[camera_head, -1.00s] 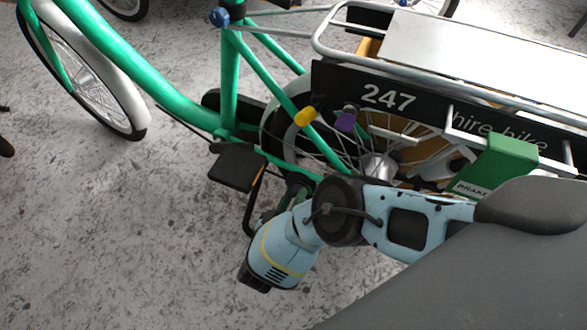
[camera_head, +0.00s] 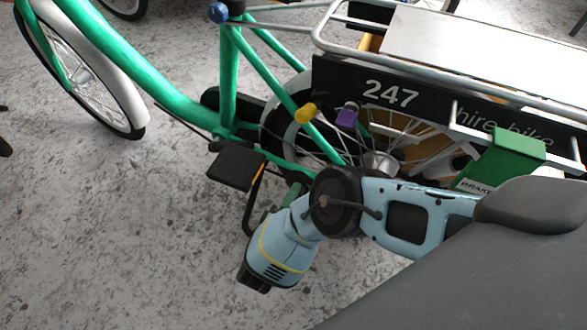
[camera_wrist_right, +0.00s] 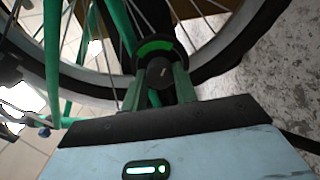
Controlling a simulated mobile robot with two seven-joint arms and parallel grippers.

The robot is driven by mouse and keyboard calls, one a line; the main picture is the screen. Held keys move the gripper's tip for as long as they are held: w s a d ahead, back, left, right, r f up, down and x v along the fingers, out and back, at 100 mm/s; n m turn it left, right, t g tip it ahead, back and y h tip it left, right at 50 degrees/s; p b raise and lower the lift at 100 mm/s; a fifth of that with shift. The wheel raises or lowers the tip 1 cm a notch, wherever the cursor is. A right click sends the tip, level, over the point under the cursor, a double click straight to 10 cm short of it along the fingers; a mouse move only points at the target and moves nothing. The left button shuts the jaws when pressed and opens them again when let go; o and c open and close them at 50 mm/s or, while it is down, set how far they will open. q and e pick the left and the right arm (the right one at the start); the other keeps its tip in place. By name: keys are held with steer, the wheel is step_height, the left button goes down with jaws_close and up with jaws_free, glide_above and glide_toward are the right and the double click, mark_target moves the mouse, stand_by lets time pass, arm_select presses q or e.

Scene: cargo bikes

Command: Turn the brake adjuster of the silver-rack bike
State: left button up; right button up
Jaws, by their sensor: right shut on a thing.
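The silver-rack bike has a green frame (camera_head: 229,85) and a silver rack (camera_head: 330,45) over a black panel marked 247. My right arm reaches in from the right, low beside its rear wheel. My right gripper (camera_wrist_right: 160,90) points at the wheel in the right wrist view. Its fingers are shut on a dark round knob with a green band, which appears to be the brake adjuster (camera_wrist_right: 154,48). In the head view my own wrist hides the fingertips and most of that knob. My left gripper is not in view.
A green box (camera_head: 518,150) with a partly covered BRAKE label sits by the rack's side. A yellow knob (camera_head: 305,113) and a purple knob (camera_head: 346,118) are close above my wrist. A pedal (camera_head: 236,167) is to its left. Speckled floor (camera_head: 110,230) lies open at lower left.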

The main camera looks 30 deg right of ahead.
steer(key=shift+s+f+n, duration=0.1)
steer(key=shift+s+n, duration=0.05)
steer(key=shift+n, duration=2.85)
steer(key=o, duration=1)
steer(key=shift+c, duration=0.2)
steer(key=p+v, duration=0.3)
steer(key=v, duration=0.4)
steer(key=shift+s+a, duration=0.2)
steer(key=shift+a, duration=0.15)
